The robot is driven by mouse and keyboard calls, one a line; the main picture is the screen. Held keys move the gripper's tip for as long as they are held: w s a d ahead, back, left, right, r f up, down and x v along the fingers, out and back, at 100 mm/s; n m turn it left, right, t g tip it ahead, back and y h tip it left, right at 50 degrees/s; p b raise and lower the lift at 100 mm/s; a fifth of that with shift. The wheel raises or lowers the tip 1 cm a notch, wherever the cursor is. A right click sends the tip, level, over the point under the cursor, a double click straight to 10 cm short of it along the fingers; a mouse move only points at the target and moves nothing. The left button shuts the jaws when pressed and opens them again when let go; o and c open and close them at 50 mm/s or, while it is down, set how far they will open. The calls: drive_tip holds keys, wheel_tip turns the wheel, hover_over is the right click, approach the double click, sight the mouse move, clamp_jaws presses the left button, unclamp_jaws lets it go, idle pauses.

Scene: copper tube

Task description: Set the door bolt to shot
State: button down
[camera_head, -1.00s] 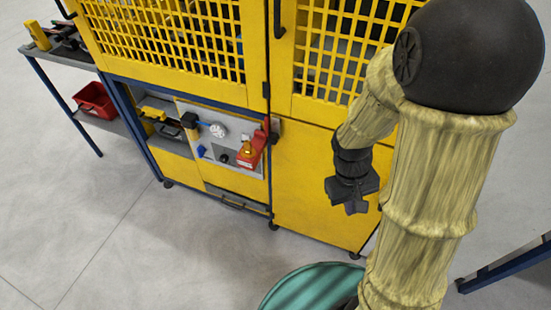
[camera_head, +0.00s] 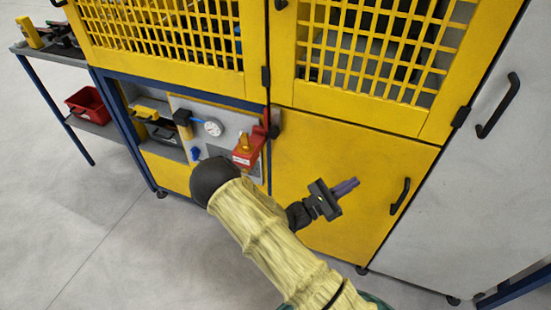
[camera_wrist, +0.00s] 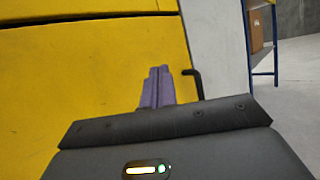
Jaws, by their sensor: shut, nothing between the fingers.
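A red latch-like unit with a yellow top (camera_head: 248,148) is at the right edge of the grey control panel, against the yellow lower door (camera_head: 340,150). It looks like the door bolt, but its setting is too small to tell. A dark block (camera_head: 275,123) sits beside its upper end. My gripper (camera_head: 350,186) is in front of the yellow lower door, right of and below the red unit, clear of it. Its purple fingers are together, empty, and point right towards a black door handle (camera_head: 400,196). In the wrist view the shut fingers (camera_wrist: 157,85) show beside that handle (camera_wrist: 194,82).
The grey panel carries a round white gauge (camera_head: 213,128) and a blue part (camera_head: 195,154). My arm passes just below the panel. A side table with a red bin (camera_head: 90,103) stands at left. A grey cabinet (camera_head: 490,160) is at right. Floor at left is clear.

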drive_tip(key=w+a+f+n+t+y+b, duration=0.2)
drive_tip(key=a+f+n+t+y, duration=0.3)
drive_tip(key=a+n+t+y, duration=0.3)
drive_tip(key=w+a+f+n+t+y+b, duration=0.2)
drive_tip(key=a+f+n+t+y, duration=0.3)
drive_tip(key=n+y, duration=0.8)
drive_tip(key=a+t+y, duration=0.1)
drive_tip(key=a+t, duration=0.2)
drive_tip(key=a, duration=0.2)
drive_tip(key=shift+w+a+f+t, duration=0.2)
drive_tip(key=shift+w+a+t, duration=0.15)
drive_tip(key=shift+w+t, duration=0.05)
drive_tip(key=s+a+r+x, duration=0.1)
drive_tip(key=x, duration=1.2)
drive_tip(key=shift+s+a+r, duration=0.25)
drive_tip(key=shift+s+r, duration=0.05)
drive_tip(key=shift+r, duration=0.1)
